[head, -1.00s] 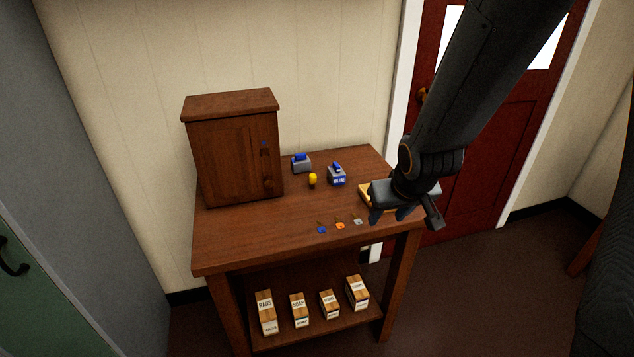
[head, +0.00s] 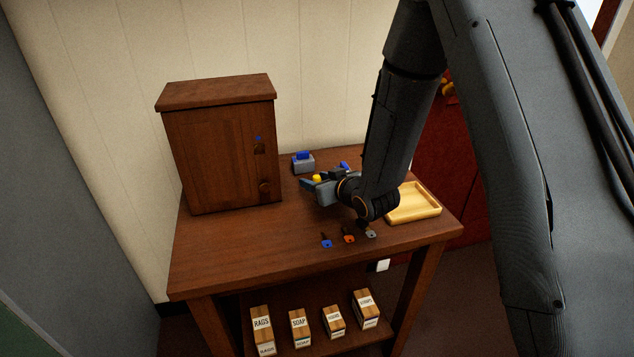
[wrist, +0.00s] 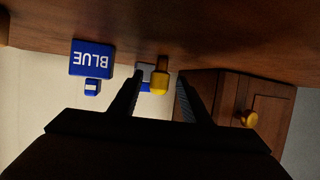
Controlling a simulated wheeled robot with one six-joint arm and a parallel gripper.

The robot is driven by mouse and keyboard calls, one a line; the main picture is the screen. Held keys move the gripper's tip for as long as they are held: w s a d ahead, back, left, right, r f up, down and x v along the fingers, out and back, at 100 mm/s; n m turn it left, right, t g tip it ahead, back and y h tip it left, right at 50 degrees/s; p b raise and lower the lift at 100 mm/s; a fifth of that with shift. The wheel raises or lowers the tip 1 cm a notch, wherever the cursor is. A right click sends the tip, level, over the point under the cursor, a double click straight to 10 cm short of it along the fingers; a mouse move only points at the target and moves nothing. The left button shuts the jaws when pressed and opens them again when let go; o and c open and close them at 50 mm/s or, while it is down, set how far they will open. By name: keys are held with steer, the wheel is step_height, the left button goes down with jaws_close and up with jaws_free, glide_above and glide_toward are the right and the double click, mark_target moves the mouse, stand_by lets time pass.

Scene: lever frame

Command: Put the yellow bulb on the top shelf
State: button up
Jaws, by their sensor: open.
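The small yellow bulb (head: 317,178) stands on the table to the right of the wooden cabinet, partly hidden by my gripper in the head view. In the wrist view the bulb (wrist: 159,83) shows between my two fingertips. My gripper (head: 309,183) is low over the table, with its fingers open around the bulb's place; I cannot tell whether they touch it. The brown cabinet (head: 222,155) has its door closed, with a round knob and a small blue mark. Its inside is hidden, and I see no top shelf.
A grey block with a blue top (head: 303,162) stands behind the bulb. A blue block marked BLUE (wrist: 92,58) is beside it. Blue, orange and grey keys (head: 348,238) lie near the front. A yellow tray (head: 415,203) is at right. Labelled boxes (head: 299,328) stand on the lower shelf.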

steer(key=p+x, duration=0.1)
steer(key=x, duration=0.3)
steer(key=shift+w, duration=0.2)
steer(key=c, duration=1.1)
steer(key=shift+r, duration=0.15)
